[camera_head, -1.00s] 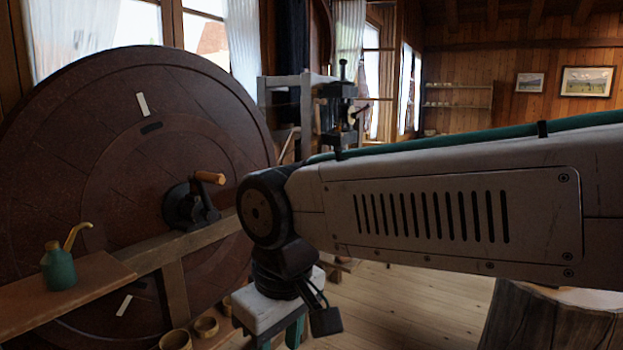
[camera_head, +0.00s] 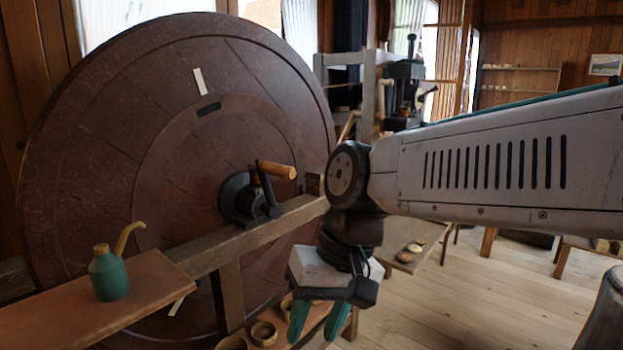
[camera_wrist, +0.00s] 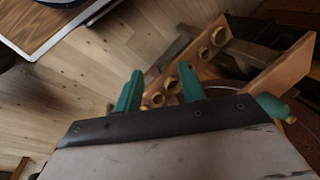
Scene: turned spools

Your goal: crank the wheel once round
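A large dark red-brown wheel (camera_head: 110,150) stands upright at the left in the head view, with a pale mark near its top. At its hub is a black crank (camera_head: 245,200) with an orange wooden handle (camera_head: 278,170) pointing right. A wooden beam crosses in front of the wheel below the crank. My gripper (camera_head: 317,322) hangs fingers down, right of and below the handle and apart from it. Its two teal fingers are spread, with nothing held between them. They also show apart in the wrist view (camera_wrist: 160,90). The handle is not visible in the wrist view.
A green oil can (camera_head: 109,274) with a yellow spout stands on a wooden shelf (camera_head: 70,318) at the lower left. Several small wooden bowls (camera_head: 264,332) sit low beside the wheel. A grey-framed machine (camera_head: 400,90) stands behind my arm. Floor shows at the right.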

